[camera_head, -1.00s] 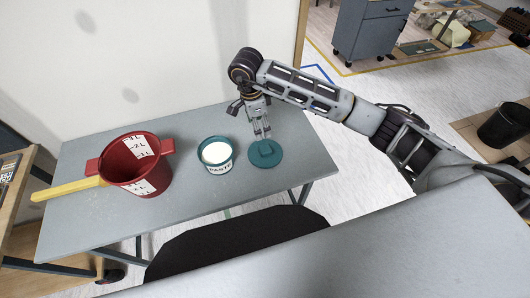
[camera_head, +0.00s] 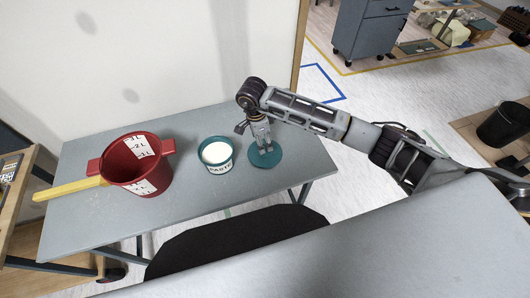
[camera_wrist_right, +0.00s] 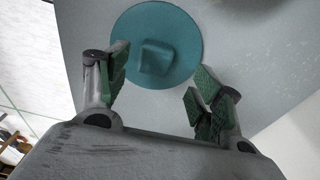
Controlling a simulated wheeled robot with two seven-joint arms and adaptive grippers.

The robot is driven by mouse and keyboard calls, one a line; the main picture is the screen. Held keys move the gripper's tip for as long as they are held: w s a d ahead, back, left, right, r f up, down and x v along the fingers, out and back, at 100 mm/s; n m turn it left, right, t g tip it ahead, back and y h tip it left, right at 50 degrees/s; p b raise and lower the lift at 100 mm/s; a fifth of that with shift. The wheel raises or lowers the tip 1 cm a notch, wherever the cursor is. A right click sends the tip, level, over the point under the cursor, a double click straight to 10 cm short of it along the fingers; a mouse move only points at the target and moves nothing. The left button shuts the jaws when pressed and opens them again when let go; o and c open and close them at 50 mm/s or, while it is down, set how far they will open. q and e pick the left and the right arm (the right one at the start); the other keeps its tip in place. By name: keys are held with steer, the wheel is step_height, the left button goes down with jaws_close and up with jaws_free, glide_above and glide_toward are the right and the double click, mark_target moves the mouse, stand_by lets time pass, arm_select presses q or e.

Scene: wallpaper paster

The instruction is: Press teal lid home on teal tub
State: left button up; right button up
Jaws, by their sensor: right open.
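The teal tub (camera_head: 216,156), labelled PASTE and full of white paste, stands open on the grey table. The teal lid (camera_head: 268,160), a round disc with a block-shaped knob, lies flat on the table to the right of the tub, apart from it. My right gripper (camera_head: 265,149) is just above the lid. In the right wrist view, the lid (camera_wrist_right: 180,62) lies just beyond the open, green-padded fingers of my right gripper (camera_wrist_right: 161,92), and its knob is in line with the gap between them. Nothing is held. My left gripper is not in view.
A red bucket (camera_head: 151,180) with white scale marks stands left of the tub, with a yellow bar (camera_head: 68,189) beside it. The grey table (camera_head: 205,203) is clear in front of the tub. A white wall (camera_head: 180,60) rises behind it.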

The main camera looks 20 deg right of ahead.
steer(key=shift+f, duration=0.15)
steer(key=shift+s+d+f+p, duration=0.1)
steer(key=shift+s+f+p, duration=0.05)
steer(key=shift+f, duration=0.25)
steer(key=shift+s+d+f+p, duration=0.1)
steer(key=shift+f+p, duration=0.05)
steer(key=shift+f, duration=0.25)
steer(key=shift+s+d+f, duration=0.1)
steer(key=shift+d+f, duration=0.05)
steer(key=shift+f, duration=1.3)
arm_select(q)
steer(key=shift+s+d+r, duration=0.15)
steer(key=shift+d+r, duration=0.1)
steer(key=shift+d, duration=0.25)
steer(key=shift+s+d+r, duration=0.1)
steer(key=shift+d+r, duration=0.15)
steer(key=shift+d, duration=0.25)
arm_select(e)
steer(key=shift+f, duration=0.15)
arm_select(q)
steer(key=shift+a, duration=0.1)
arm_select(e)
steer(key=shift+d, duration=0.1)
